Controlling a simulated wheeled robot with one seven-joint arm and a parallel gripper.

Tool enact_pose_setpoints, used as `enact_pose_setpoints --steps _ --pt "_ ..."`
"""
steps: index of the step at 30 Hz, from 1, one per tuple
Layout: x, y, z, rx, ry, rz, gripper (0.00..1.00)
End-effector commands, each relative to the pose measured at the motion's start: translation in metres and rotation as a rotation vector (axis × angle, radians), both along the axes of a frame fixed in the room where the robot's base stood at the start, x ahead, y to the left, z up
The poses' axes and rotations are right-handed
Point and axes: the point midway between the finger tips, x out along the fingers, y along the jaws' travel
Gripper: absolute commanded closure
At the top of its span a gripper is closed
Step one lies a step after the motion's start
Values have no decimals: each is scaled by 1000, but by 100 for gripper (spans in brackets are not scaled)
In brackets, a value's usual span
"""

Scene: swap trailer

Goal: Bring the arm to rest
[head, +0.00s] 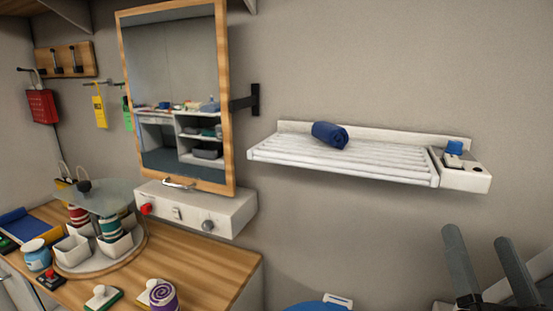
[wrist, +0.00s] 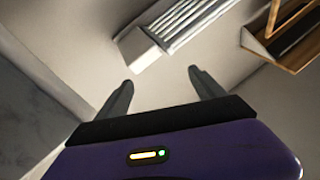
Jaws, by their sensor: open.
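My gripper (head: 484,262) shows at the lower right of the head view, with its two dark fingers pointing up and spread apart. In the wrist view my gripper (wrist: 157,85) also has its fingers wide apart, with nothing between them. The fingers are in free air, apart from the wall shelf. The rest of my arm is mostly out of the head view.
A white slatted shelf (head: 330,160) on the wall holds a rolled blue towel (head: 329,135). A mirror (head: 178,90) swings out on a bracket at left. Below it, a wooden counter (head: 205,262) carries a round carousel (head: 72,264) with containers. Bare wall lies below the shelf.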

Motion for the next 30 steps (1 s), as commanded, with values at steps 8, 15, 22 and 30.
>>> enact_pose_setpoints --steps 8,15,22,30 --pt "-65 19 -88 -42 112 -73 21" --pt "-130 42 -147 -114 240 -83 21" --pt "-199 64 -196 -190 402 -39 21" --pt "-279 81 -249 -241 645 57 21"
